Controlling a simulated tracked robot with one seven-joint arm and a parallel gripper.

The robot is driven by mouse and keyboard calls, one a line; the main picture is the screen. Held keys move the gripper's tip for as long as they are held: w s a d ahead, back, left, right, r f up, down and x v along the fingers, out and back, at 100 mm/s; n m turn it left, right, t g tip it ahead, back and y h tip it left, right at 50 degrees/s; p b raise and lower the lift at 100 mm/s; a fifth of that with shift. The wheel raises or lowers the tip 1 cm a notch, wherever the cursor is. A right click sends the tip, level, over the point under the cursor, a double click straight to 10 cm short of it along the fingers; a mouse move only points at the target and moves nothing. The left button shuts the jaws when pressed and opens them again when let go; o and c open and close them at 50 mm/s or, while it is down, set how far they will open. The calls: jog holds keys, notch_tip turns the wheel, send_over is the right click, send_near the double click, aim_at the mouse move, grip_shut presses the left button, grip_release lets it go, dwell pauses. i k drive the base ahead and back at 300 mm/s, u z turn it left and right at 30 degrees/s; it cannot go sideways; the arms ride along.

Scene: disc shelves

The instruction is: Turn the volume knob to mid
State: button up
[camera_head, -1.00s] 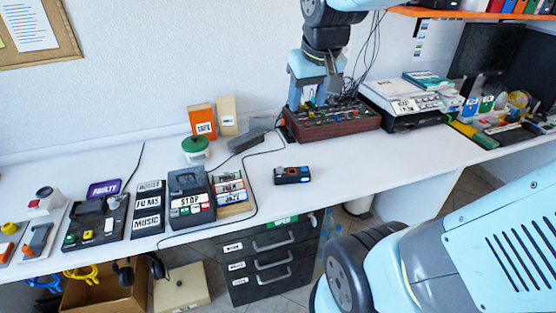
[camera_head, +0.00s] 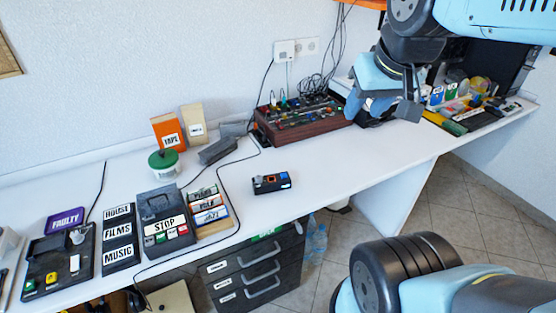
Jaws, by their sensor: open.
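A brown wood-sided mixer (camera_head: 300,121) with several small coloured knobs and sliders on its dark top stands at the back of the white desk. I cannot tell which knob is the volume knob, or how it is set. My gripper (camera_head: 380,112) is just right of the mixer, pointing down, and appears open with nothing between its fingers. It hides part of the desk and whatever lies behind it. A small black device (camera_head: 271,182) with a red-orange part lies on the desk in front of the mixer.
A STOP box (camera_head: 163,220), labelled racks (camera_head: 118,238) and a green-lidded jar (camera_head: 163,162) stand on the left. Cables trail behind the mixer and across the desk. Coloured items (camera_head: 460,95) crowd the right end. The desk's front middle is clear.

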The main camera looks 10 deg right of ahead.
aim_at(258, 178)
jog(key=u, duration=0.4)
jog(key=i, duration=0.15)
jog(key=z, duration=2.3)
jog(key=k, duration=1.4)
jog(key=u, duration=0.7)
jog(key=i, duration=1)
jog(key=u, duration=0.1)
